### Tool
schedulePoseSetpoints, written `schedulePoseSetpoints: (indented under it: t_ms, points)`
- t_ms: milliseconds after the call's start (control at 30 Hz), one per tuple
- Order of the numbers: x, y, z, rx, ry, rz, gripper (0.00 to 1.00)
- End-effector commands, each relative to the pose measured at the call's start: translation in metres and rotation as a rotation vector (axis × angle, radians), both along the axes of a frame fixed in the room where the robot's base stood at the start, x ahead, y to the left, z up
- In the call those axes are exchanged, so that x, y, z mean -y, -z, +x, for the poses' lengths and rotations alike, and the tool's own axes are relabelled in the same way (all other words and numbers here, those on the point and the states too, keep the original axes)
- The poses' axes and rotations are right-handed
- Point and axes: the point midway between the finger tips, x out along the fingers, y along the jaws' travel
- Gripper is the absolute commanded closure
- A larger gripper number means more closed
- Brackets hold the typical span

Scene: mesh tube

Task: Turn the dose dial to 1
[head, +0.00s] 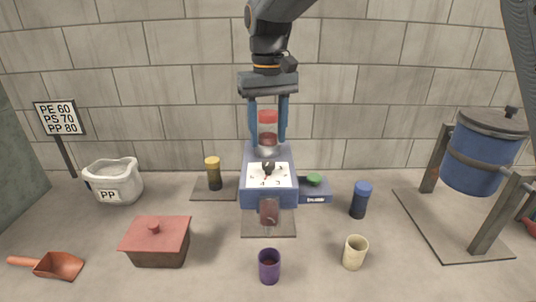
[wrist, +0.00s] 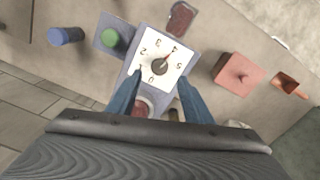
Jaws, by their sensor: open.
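The dose dial is a white plate (head: 284,170) with numbers on the sloped front of a blue dispenser (head: 250,192). Its dark knob (head: 268,168) sits in the middle. In the wrist view the knob (wrist: 159,67) has a red mark pointing near the 4, and the 1 is on the left side of the dial.
A red-lidded box (head: 155,238), purple cup (head: 269,267) and cream cup (head: 355,252) stand in front.

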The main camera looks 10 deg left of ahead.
Motion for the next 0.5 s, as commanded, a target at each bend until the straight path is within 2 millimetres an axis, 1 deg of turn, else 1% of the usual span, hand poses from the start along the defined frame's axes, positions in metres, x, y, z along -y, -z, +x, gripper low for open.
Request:
schedulePoseSetpoints:
  t_ms: [300, 500]
  points:
    - [0.001, 0.048, -0.001, -0.003, 0.001, -0.002, 0.54]
    - [0.002, 0.065, -0.001, -0.002, 0.002, -0.001, 0.54]
